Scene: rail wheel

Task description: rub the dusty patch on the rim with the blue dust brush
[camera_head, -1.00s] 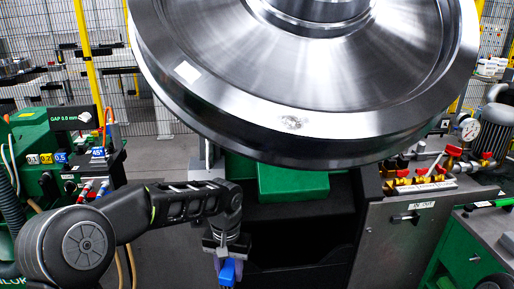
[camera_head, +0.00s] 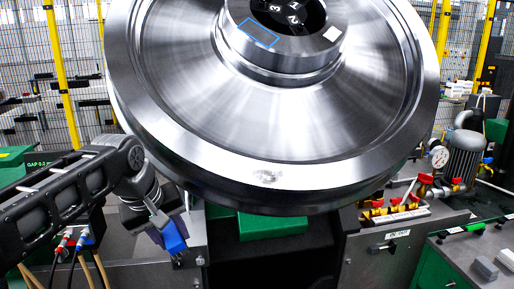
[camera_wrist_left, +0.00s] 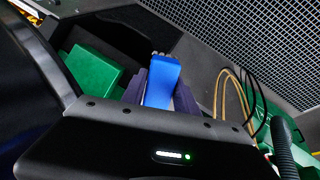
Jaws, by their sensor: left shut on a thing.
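The large steel rail wheel (camera_head: 270,110) fills the upper middle of the head view, tilted toward me. A pale, speckled dusty patch (camera_head: 267,176) lies on its lower front rim. My left gripper (camera_head: 168,228) is at the wheel's lower left, apart from the rim and left of the patch. It is shut on the blue dust brush (camera_head: 174,238). The brush (camera_wrist_left: 163,82) also shows between the fingers in the left wrist view. Its bristle end shows only slightly. My right gripper is not in view.
A green block (camera_head: 272,226) sits under the wheel. A grey cabinet with red-handled valves (camera_head: 398,206) and a pressure gauge (camera_head: 439,157) stands at the right. A green bench (camera_head: 460,255) is at the lower right. Mesh fencing (camera_head: 25,60) runs behind.

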